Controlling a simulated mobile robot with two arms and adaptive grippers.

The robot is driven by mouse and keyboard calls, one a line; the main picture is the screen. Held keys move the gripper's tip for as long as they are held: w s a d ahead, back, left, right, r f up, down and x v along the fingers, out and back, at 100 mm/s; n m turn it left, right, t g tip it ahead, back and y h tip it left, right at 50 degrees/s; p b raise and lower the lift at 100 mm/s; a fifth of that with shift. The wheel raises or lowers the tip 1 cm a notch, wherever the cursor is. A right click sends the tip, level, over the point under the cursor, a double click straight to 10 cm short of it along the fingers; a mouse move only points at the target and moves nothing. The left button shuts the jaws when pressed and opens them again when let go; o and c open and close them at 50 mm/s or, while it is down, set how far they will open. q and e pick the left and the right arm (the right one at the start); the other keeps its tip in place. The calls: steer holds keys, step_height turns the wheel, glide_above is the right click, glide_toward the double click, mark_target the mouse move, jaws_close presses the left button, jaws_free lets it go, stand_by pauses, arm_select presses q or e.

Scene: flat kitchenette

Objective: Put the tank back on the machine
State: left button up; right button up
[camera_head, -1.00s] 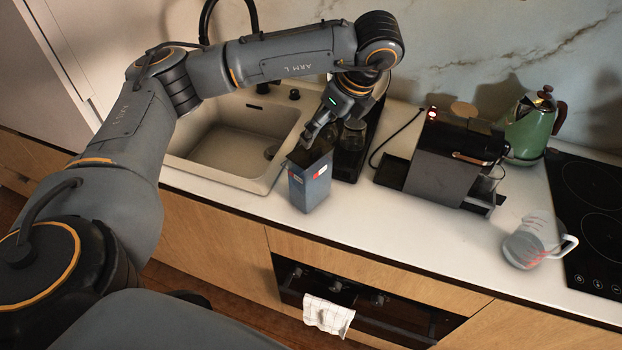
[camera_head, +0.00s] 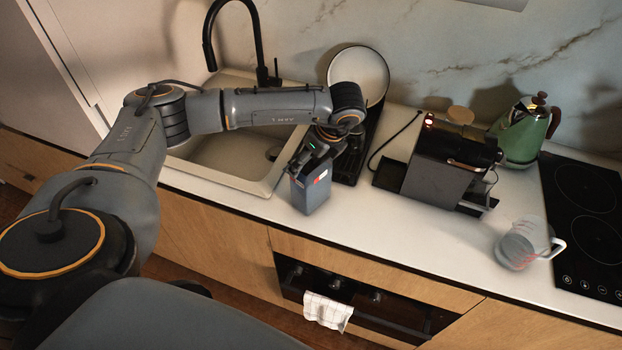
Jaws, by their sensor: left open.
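A blue-grey upright container (camera_head: 311,196) with a small red and white label stands on the counter, just right of the sink; it looks like the tank. My left gripper (camera_head: 299,168) is open at its top, with its fingers at the rim. I cannot tell whether they touch it or how far they reach inside. The gripper and wrist hide part of the container's top. The machine (camera_head: 441,170), a dark coffee machine, stands further right on the counter. A flat black platform (camera_head: 390,175) sits at its left side, bare. My right gripper is not in view.
The sink (camera_head: 222,163) with a black faucet (camera_head: 257,45) lies left. A dark rack (camera_head: 347,165) with a round plate (camera_head: 358,75) stands behind the container. A green kettle (camera_head: 522,135), glass jug (camera_head: 522,246) and hob (camera_head: 590,225) are right.

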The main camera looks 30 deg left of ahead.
arm_select(q)
steer(key=shift+c, duration=0.4)
steer(key=shift+w, duration=0.15)
steer(key=c, duration=1.4)
steer(key=shift+r, duration=0.15)
